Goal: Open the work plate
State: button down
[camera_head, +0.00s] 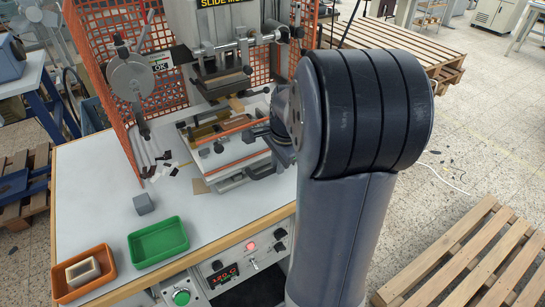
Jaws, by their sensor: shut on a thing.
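The work plate (233,151) lies on the press bed below the stamping head, a pale flat plate with an orange-brown bar across it. My gripper (253,170) is at the right front edge of the plate and is shut on it. My arm comes in from the right and hides part of the gripper and the right side of the bed. The exact grip point is small and partly hidden.
The stamping head (222,80) hangs above the bed, with orange mesh guards (160,95) around it. A green tray (158,241), an orange tray (84,274) with a pale block, and a grey cube (144,204) stand at the table's left front. A control panel (235,266) is below the table edge.

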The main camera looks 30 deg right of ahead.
jog(key=s, duration=1.4)
jog(key=shift+s+d, duration=0.2)
jog(key=c, duration=1.4)
grip_release()
jog(key=shift+r, duration=0.1)
notch_tip(320, 180, up, 10)
jog(key=s, duration=0.2)
jog(key=shift+r, duration=0.2)
jog(key=shift+d, duration=0.1)
jog(key=w+f, duration=0.3)
jog(key=f, duration=0.7)
jog(key=shift+f, duration=0.3)
